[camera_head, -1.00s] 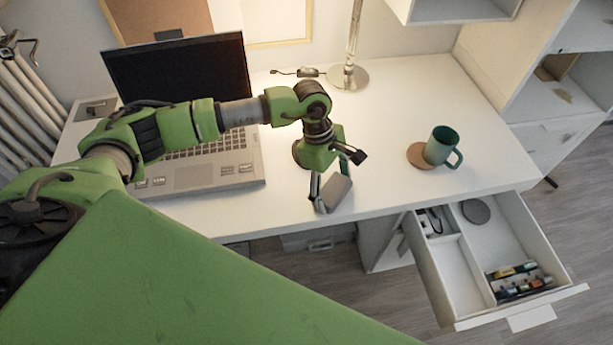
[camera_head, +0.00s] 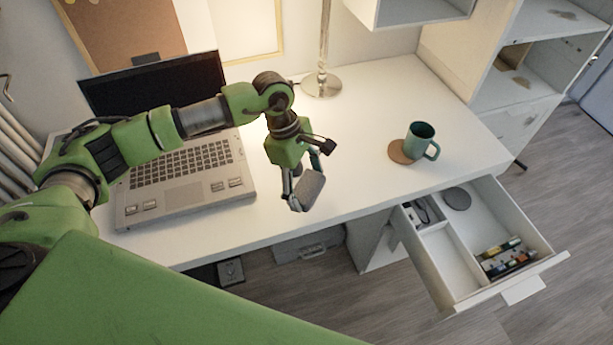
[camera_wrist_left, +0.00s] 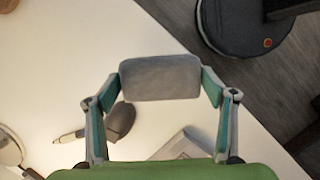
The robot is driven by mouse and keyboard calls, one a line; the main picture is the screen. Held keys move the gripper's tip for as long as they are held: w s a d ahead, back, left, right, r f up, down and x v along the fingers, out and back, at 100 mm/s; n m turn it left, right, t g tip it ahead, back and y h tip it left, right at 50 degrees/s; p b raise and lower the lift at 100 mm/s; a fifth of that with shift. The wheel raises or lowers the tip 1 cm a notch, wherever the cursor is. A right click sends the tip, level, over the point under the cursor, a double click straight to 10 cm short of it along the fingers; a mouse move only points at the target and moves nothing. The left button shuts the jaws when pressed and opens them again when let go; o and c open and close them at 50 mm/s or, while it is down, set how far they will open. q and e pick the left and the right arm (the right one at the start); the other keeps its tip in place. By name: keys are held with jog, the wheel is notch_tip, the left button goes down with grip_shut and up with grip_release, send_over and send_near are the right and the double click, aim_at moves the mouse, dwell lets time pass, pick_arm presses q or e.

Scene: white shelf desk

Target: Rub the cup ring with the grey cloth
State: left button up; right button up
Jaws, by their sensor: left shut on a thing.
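My left gripper (camera_head: 303,187) is shut on the grey cloth (camera_head: 309,190), a folded rounded pad, near the desk's front edge, right of the laptop. In the left wrist view the cloth (camera_wrist_left: 160,78) spans between the two fingertips of the left gripper (camera_wrist_left: 163,82). It appears to be held above the desk; contact with the top cannot be told. I cannot make out a cup ring on the white desk (camera_head: 355,150). A green cup (camera_head: 419,142) stands upright to the right, at the edge of a round brown coaster (camera_head: 400,152). My right gripper is not in view.
An open laptop (camera_head: 185,170) is at left and a lamp base (camera_head: 321,84) at the back. A drawer (camera_head: 436,262) stands open at front right. The wrist view shows a dark mouse-like object (camera_wrist_left: 121,117) and a pen (camera_wrist_left: 70,136). Desk between gripper and cup is clear.

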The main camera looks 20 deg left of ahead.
pick_arm(q)
jog(key=shift+r+p, duration=0.5)
jog(key=shift+r, duration=1.05)
